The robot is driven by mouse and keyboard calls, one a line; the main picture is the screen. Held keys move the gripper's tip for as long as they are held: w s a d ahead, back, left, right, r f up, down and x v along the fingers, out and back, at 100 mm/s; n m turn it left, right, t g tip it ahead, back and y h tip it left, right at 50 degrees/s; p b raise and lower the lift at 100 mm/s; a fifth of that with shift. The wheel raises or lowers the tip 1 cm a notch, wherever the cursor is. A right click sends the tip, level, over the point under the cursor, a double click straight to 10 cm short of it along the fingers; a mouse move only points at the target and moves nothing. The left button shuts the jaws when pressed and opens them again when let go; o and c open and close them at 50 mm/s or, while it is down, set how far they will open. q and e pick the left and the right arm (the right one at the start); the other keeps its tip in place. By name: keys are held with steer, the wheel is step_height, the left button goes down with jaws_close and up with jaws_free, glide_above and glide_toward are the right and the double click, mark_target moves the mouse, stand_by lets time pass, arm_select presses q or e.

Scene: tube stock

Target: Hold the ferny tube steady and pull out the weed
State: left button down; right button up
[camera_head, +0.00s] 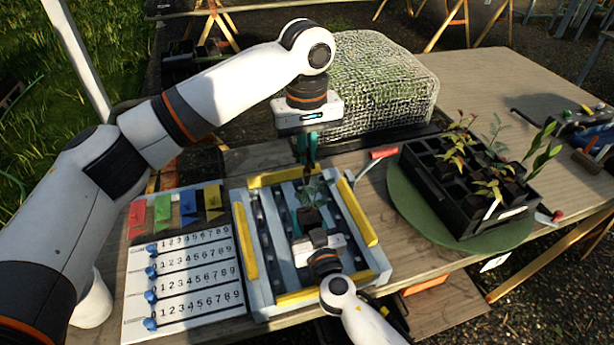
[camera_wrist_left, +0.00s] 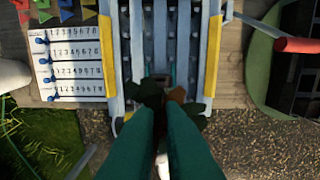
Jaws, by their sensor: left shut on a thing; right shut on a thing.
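The tube (camera_head: 309,217) is a small dark pot standing on the blue-grey slatted rack, with a leafy green plant (camera_head: 313,194) rising from it. My left gripper (camera_head: 307,172) comes down from above, its dark green fingers shut at the top of the plant. In the left wrist view its fingers (camera_wrist_left: 166,104) close among dark green and brownish growth; I cannot tell weed from fern there. My right gripper (camera_head: 312,229) comes from the front at tube height and is shut on the tube. Its fingertips are partly hidden.
The rack has yellow bars (camera_head: 358,213). A number board (camera_head: 185,285) with blue sliders and coloured flags lies left. A black tray (camera_head: 460,195) of several plants stands on a green round mat (camera_head: 402,200) at right. A mesh-covered mound (camera_head: 365,85) is behind.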

arm_select(q)
step_height(320, 180, up, 5)
steer(key=shift+r, duration=0.2)
arm_select(e)
steer(key=o, duration=1.1)
steer(key=shift+o, duration=0.2)
